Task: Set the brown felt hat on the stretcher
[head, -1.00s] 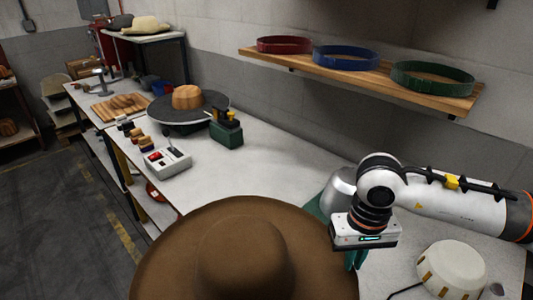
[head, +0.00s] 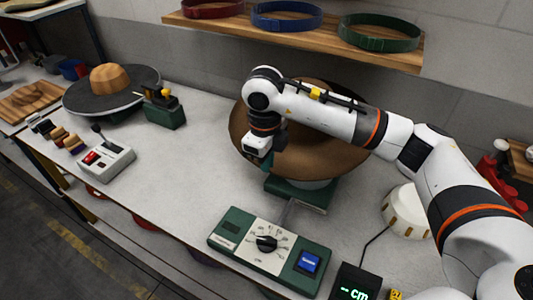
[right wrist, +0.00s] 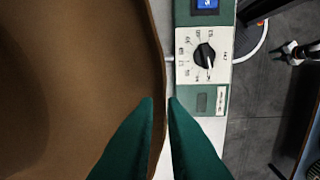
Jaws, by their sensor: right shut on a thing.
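The brown felt hat (head: 330,158) is at the back of the bench in the head view, over a green-based stand (head: 300,196) that looks like the stretcher. My right arm crosses in front of the hat and hides much of its crown. My right gripper (head: 262,160) is shut on the near left part of the brim. In the right wrist view, the green fingers (right wrist: 160,102) pinch the brim edge, and the brown hat (right wrist: 75,80) fills the left side. I cannot tell whether the hat rests on the stand or hangs just above it. My left gripper is not in view.
A green control box (head: 268,248) with a dial stands in front of the stand, beside a "cm" display (head: 354,284). A cream round object (head: 405,210) is at right. A shelf (head: 300,32) with hat bands hangs above.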

